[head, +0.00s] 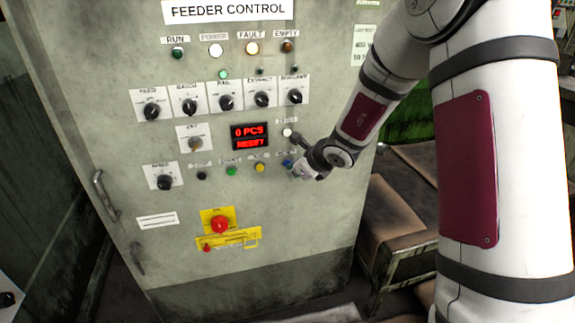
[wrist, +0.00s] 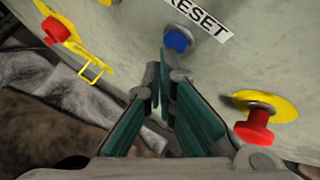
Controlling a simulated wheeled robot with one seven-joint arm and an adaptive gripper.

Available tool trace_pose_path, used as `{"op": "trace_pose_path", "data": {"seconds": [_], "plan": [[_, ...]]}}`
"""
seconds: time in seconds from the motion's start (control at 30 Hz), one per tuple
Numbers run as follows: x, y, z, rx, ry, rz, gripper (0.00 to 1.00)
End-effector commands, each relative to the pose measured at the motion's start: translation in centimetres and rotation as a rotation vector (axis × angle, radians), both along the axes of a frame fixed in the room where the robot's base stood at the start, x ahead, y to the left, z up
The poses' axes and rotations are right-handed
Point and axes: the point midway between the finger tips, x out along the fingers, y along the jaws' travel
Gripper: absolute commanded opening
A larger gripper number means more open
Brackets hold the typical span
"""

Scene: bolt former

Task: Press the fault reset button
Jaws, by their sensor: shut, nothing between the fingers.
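The blue button (head: 287,163) sits at the right end of the lower button row on the cabinet front. In the wrist view the blue button (wrist: 177,41) is just beyond the fingertips, beside a white label reading RESET (wrist: 200,14). My gripper (head: 298,172) is at the panel beside the blue button and partly covers that area. In the wrist view my gripper (wrist: 167,72) is shut and empty, its tips pointing at the button. I cannot tell whether they touch it. The red display (head: 250,136) reads 0 PCS, RESET.
Yellow (head: 259,167) and green (head: 232,171) buttons sit left of the blue one. A red mushroom button (head: 219,224) on yellow is lower left. Another red button (wrist: 255,126) on a yellow disc is close right of the fingers. A brown bench (head: 398,211) stands right of the cabinet.

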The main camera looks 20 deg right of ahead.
Motion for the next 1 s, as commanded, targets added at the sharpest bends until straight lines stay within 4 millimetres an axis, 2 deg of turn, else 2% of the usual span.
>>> {"op": "trace_pose_path", "data": {"seconds": [1.0], "plan": [[0.88,0.0,0.03,0.001,-0.001,0.0,0.0]]}}
